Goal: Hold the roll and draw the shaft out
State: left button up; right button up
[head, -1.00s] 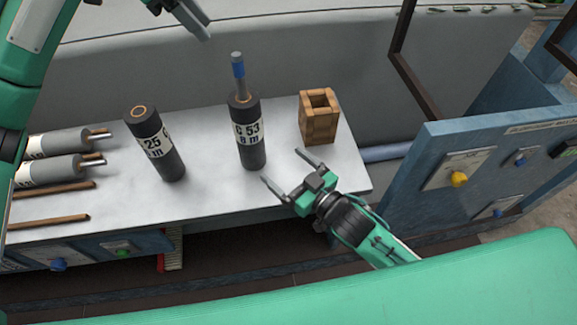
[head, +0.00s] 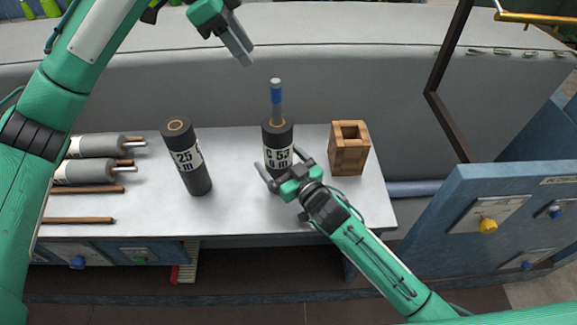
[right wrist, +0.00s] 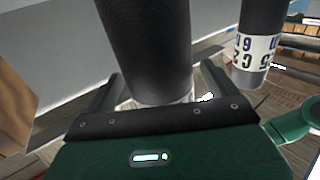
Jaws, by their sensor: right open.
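The black roll with a white "C 53" label (head: 278,135) stands upright on the grey bench. A grey shaft with a blue band (head: 276,95) sticks up from its top. My right gripper (head: 282,162) is open, with one finger on each side of this roll's lower part. In the right wrist view the roll (right wrist: 148,45) stands between the spread fingers, and I see gaps beside it. My left gripper (head: 246,56) is open and empty, above and left of the shaft's top, apart from it. The shaft's lower part is hidden inside the roll.
A second upright black roll (head: 187,160) stands to the left, without a shaft sticking out. A wooden box with an open top (head: 349,155) is close on the right. Grey rolls (head: 92,172) and brown rods (head: 80,220) lie at the bench's left end. A blue panel with knobs (head: 500,210) is at right.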

jog(key=shift+w+a, duration=0.1)
jog(key=shift+w, duration=0.05)
jog(key=shift+c, duration=0.2)
jog(key=c, duration=1.4)
pick_arm(q)
jog(key=shift+o, duration=1)
pick_arm(e)
jog(key=shift+c, duration=0.5)
pick_arm(q)
jog(key=n+y, duration=0.2)
jog(key=y, duration=0.2)
send_over(277, 98)
jog(key=w, duration=0.1)
jog(key=shift+a, duration=0.45)
jog(key=shift+w+d+n+y, duration=0.1)
jog(key=shift+d+n+y, duration=0.35)
jog(key=shift+y, duration=0.35)
notch_tip(277, 98, down, 12)
